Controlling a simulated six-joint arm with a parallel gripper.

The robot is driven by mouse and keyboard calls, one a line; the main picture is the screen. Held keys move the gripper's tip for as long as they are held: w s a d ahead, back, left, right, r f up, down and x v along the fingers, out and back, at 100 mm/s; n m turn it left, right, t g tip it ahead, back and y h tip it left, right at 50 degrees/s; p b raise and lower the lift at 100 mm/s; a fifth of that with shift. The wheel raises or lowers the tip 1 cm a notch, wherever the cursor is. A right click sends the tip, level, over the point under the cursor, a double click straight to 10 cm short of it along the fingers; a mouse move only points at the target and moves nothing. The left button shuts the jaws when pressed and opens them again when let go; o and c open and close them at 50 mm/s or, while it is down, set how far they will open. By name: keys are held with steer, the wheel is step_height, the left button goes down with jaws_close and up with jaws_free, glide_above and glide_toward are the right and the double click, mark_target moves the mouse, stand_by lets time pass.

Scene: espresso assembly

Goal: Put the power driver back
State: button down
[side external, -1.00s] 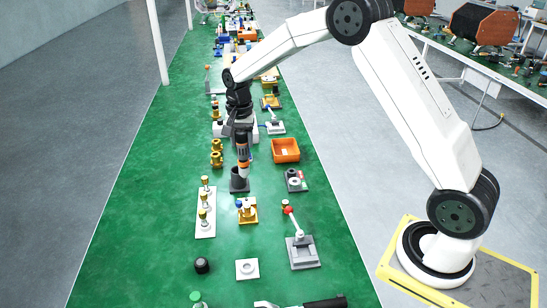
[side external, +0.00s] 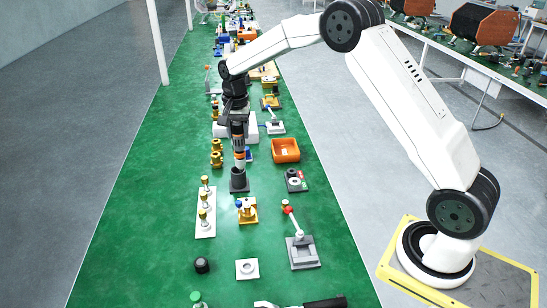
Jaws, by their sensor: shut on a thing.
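My gripper (side external: 237,120) is shut on the power driver (side external: 239,142), a dark upright tool with orange bands and a pale lower part. The driver hangs below the gripper, roughly vertical. Its lower end is in line with the dark grey holder (side external: 239,181) on the green bench. At this size I cannot tell whether the driver's end is inside the holder's opening or just above or behind it.
On the green bench (side external: 150,220), an orange bin (side external: 286,150) stands right of the holder. A white plate with brass posts (side external: 205,215) and a brass fixture (side external: 247,211) lie in front. Brass parts (side external: 216,152) stand to the left. The bench's left side is clear.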

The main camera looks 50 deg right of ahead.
steer(key=w+d, duration=0.4)
steer(key=w, duration=0.2)
steer(key=shift+w+d+r, duration=0.2)
steer(key=shift+d+r, duration=0.15)
step_height(320, 180, down, 6)
steer(key=shift+f, duration=0.15)
stand_by(0.4)
steer(key=shift+f, duration=2)
steer(key=shift+c, duration=1)
jaws_free()
